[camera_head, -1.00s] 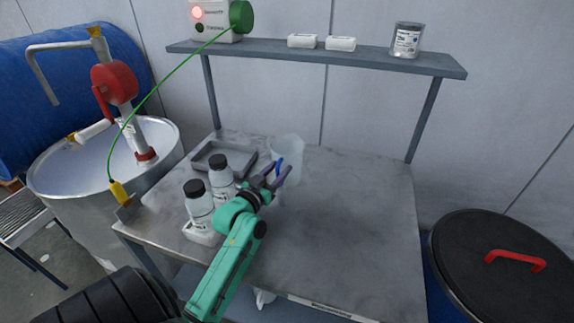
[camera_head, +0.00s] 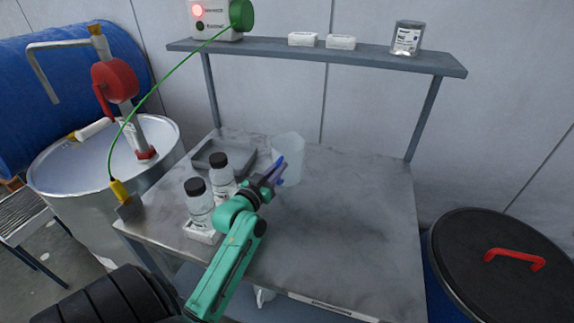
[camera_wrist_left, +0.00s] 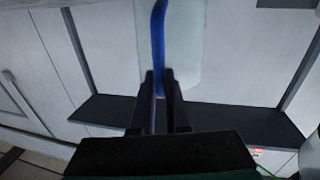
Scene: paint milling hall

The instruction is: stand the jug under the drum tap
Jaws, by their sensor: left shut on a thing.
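The jug (camera_head: 290,155) is a pale translucent vessel with a blue handle (camera_head: 279,167). It is upright at the back middle of the steel table (camera_head: 340,230); I cannot tell whether its base touches the top. My left gripper (camera_head: 274,173) is shut on the blue handle. In the left wrist view the handle (camera_wrist_left: 158,40) runs between the dark fingers (camera_wrist_left: 159,90), with the pale jug wall (camera_wrist_left: 185,45) behind it. A steel drum (camera_head: 65,180) at the left carries a red pump (camera_head: 115,82) and a bent grey pipe (camera_head: 45,75). I cannot pick out the tap surely.
Two black-capped bottles (camera_head: 199,205) stand in a white holder left of my gripper, beside a grey tray (camera_head: 210,155). A green cable (camera_head: 155,88) runs from a yellow clamp (camera_head: 120,192) to the shelf box (camera_head: 213,20). A raised shelf (camera_head: 370,55) spans the back. The table's right is clear.

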